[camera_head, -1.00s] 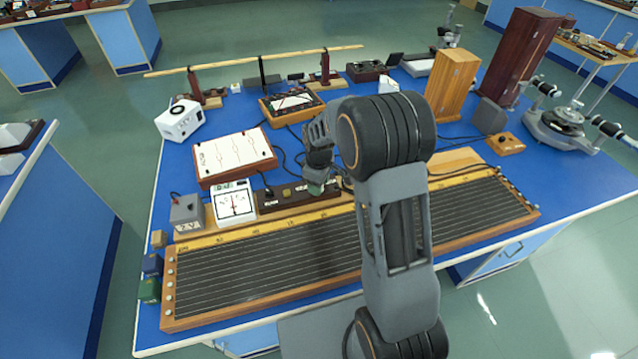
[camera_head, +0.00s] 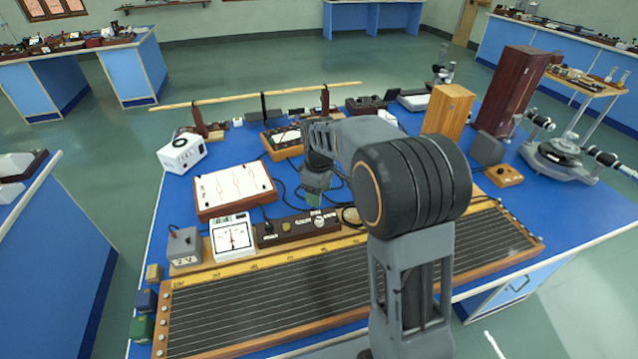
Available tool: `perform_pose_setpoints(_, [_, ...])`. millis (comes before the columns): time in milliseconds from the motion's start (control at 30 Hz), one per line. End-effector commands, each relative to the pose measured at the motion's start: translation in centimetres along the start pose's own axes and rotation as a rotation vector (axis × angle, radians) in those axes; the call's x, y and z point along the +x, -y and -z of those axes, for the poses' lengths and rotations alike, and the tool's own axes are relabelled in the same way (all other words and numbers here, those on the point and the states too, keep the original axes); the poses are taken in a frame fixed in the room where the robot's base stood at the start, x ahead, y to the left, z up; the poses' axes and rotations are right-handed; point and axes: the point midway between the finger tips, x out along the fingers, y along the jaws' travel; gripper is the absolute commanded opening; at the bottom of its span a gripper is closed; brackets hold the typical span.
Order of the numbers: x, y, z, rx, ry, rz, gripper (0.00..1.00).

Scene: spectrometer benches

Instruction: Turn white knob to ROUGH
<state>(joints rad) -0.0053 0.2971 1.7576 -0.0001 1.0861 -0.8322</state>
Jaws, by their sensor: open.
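A low dark brown box (camera_head: 297,235) stands behind the long wire board. A white knob (camera_head: 320,222) sits near the right end of its top. A dark knob (camera_head: 268,227) and a small yellow part (camera_head: 286,226) are to its left. The box's lettering is too small to read, so I cannot tell where the knob points. My gripper (camera_head: 315,200) hangs just above and behind the white knob in the picture, open and pointing down. It appears apart from the knob. Its fingers are small and partly blended with the dark background.
The long wire board (camera_head: 170,330) fills the bench front. A white dial meter (camera_head: 233,238) and a grey box (camera_head: 185,247) stand left of the brown box. A white-topped panel (camera_head: 235,188) lies behind. Dark cables (camera_head: 290,180) run near my gripper.

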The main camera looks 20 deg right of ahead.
Motion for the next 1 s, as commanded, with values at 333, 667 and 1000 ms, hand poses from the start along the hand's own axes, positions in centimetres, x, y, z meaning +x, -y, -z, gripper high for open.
perform_pose_setpoints(333, [-3.3, 0.0, 0.0, 0.0, 0.0, 0.0, 0.54])
perform_pose_setpoints(667, [-3.5, 0.0, 0.0, 0.0, 0.0, 0.0, 0.54])
perform_pose_setpoints(1000, [-3.5, -0.1, 0.1, 0.061, -0.006, -0.006, 0.54])
